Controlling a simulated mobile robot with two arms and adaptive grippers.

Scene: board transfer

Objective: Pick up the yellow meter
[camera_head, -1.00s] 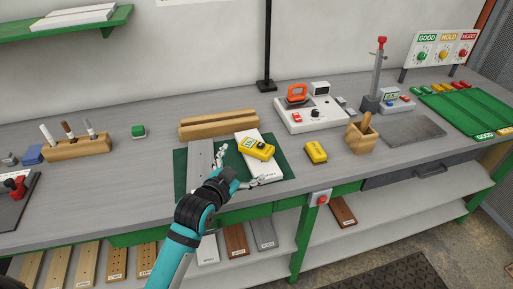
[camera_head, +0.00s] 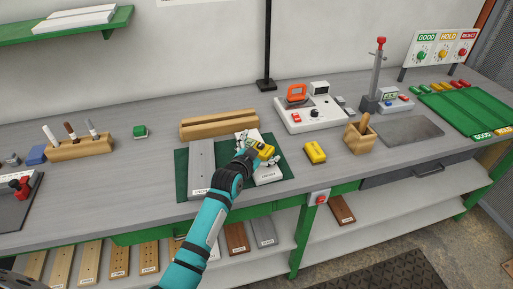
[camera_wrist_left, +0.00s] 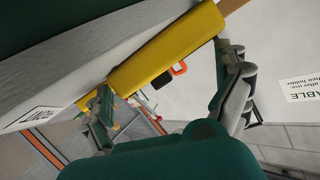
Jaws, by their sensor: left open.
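In the left wrist view the yellow meter (camera_wrist_left: 160,58) lies across the opening of the left gripper (camera_wrist_left: 165,100), one finger near each end. I cannot tell whether the fingers touch it. My right gripper is not in view.
A grey board (camera_head: 201,165) lies to the left on the mat, and a wooden rack (camera_head: 219,123) stands behind. A wooden holder (camera_head: 359,139) stands further right.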

